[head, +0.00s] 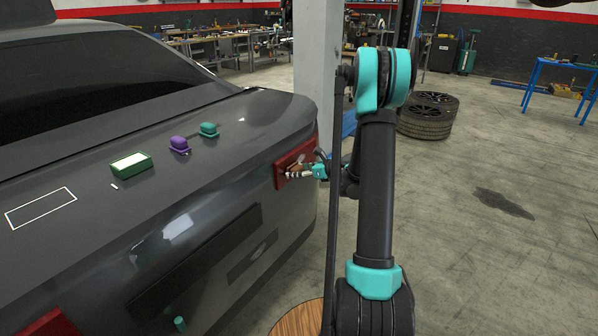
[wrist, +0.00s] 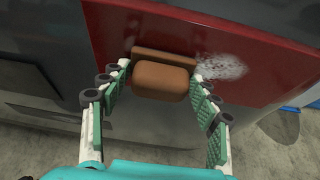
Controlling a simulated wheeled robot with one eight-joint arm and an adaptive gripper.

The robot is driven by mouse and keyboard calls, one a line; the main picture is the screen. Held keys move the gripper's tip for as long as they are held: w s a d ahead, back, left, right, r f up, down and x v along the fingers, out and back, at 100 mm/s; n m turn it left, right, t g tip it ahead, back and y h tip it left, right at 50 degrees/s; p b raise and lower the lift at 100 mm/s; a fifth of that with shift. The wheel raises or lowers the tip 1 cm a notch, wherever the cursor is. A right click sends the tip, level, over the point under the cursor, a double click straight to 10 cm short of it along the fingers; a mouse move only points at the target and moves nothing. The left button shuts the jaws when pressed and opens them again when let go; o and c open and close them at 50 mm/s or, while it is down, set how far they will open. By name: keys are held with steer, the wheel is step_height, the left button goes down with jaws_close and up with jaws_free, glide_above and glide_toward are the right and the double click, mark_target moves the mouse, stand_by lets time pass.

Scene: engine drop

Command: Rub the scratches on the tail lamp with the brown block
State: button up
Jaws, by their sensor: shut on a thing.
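The red tail lamp (head: 283,166) is on the near right corner of the dark car. In the wrist view the lamp (wrist: 120,35) fills the upper middle, with a whitish scuffed patch of scratches (wrist: 222,66) on it. My gripper (head: 305,171) is at the lamp, its fingers on both sides of the brown block (wrist: 161,80). The block's wider far edge lies against or very close to the lamp face; I cannot tell whether it touches. The scratches show just right of the block in the wrist view. In the head view the block is small and partly hidden by the fingers.
A pillar (head: 318,70) stands behind the lamp. Stacked tires (head: 428,115) are further back.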

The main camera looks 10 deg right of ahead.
steer(key=shift+s+d, duration=2)
steer(key=shift+d, duration=0.1)
steer(key=shift+c, duration=0.2)
steer(key=shift+d, duration=0.1)
steer(key=shift+s+d, duration=1)
steer(key=shift+s, duration=0.05)
